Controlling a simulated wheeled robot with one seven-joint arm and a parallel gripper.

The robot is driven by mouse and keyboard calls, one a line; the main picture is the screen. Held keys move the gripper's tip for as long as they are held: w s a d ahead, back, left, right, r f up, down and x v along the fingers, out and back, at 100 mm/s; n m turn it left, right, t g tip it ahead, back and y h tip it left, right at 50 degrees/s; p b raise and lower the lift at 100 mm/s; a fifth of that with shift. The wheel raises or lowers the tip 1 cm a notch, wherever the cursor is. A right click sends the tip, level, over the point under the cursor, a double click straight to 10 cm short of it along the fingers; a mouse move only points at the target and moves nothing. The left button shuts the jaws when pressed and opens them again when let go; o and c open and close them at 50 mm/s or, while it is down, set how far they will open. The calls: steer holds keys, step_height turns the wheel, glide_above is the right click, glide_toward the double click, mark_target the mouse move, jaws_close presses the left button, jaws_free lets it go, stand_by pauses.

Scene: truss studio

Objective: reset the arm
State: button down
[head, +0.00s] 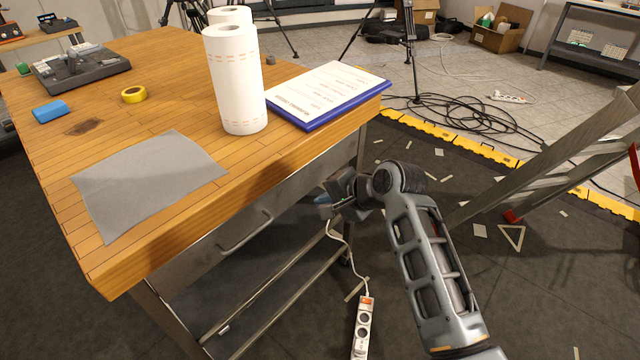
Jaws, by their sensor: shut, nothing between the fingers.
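My gripper (328,205) is in the middle of the head view, at the end of my grey arm. It is beside the workbench's right side, below the level of the wooden top and near the metal drawer front. Its fingers are small, dark and partly hidden by the wrist, and it holds nothing that I can see. My arm comes up from the bottom right and bends at the elbow toward the bench. I cannot tell whether the gripper touches the bench.
The wooden workbench (165,85) bears paper towel rolls (235,80), a blue clipboard (330,92), grey cloth (148,182), yellow tape (133,94) and a blue block (50,111). A power strip (362,328) hangs or lies below my gripper. A ladder (560,155) stands right. Black cables (455,110) lie behind.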

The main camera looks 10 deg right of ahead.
steer(key=s+d+f+n+t+h, duration=0.1)
steer(key=s+d+f, duration=0.1)
steer(key=s+f, duration=0.35)
steer(key=s+d+f+n+t+h, duration=0.1)
steer(key=s+d+f, duration=0.15)
steer(key=s, duration=0.65)
steer(key=s+d+n+t+h, duration=0.1)
steer(key=s+d+n+h, duration=0.15)
steer(key=s, duration=1.15)
steer(key=s+d+r+n+t+h, duration=0.1)
steer(key=s+r+n+t, duration=0.3)
steer(key=s+r, duration=1.4)
steer(key=s+n, duration=0.2)
steer(key=s, duration=0.2)
steer(key=shift+d+r, duration=0.25)
steer(key=shift+d, duration=0.05)
